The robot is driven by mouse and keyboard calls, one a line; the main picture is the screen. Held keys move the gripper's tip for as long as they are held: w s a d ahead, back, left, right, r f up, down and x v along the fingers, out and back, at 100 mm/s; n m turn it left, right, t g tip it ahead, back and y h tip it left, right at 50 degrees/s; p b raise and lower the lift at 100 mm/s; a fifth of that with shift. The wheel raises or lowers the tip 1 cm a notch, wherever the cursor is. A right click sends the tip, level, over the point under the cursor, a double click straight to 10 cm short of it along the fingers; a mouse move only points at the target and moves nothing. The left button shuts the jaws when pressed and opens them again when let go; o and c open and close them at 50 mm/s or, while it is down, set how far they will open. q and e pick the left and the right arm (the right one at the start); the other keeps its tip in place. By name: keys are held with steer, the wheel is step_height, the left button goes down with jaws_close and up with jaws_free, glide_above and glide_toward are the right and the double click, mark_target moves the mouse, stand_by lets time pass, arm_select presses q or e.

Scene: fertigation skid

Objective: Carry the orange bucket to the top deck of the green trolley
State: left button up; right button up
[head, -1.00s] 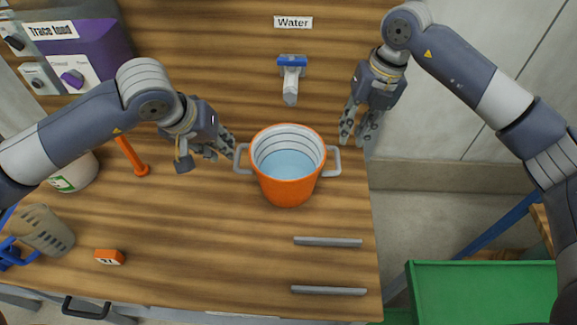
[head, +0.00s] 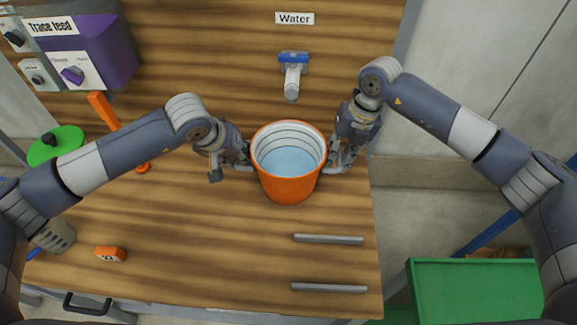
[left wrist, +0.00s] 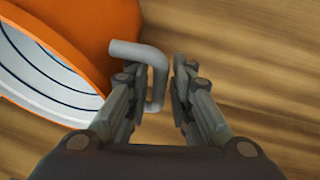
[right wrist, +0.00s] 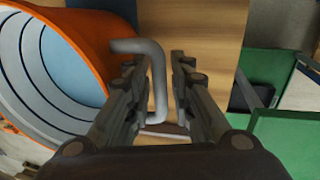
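The orange bucket (head: 288,186), holding pale blue water, stands upright on the wooden worktop below the tap. My left gripper (head: 243,160) is at its left handle; in the left wrist view that grey handle (left wrist: 158,75) sits between the fingers, with small gaps visible. My right gripper (head: 338,163) is at the right handle; in the right wrist view this handle (right wrist: 157,80) also sits between parted fingers. Both grippers look open around the handles. The green trolley (head: 475,290) is at the lower right, its deck partly in view.
A tap (head: 292,75) under a Water sign hangs above the bucket. Two grey bars (head: 328,239) lie in front of it, near the worktop's right edge. An orange tag (head: 110,254) and a green disc (head: 56,145) are at left. A gap separates worktop and trolley.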

arm_select(q)
jaws_close()
arm_select(e)
jaws_close()
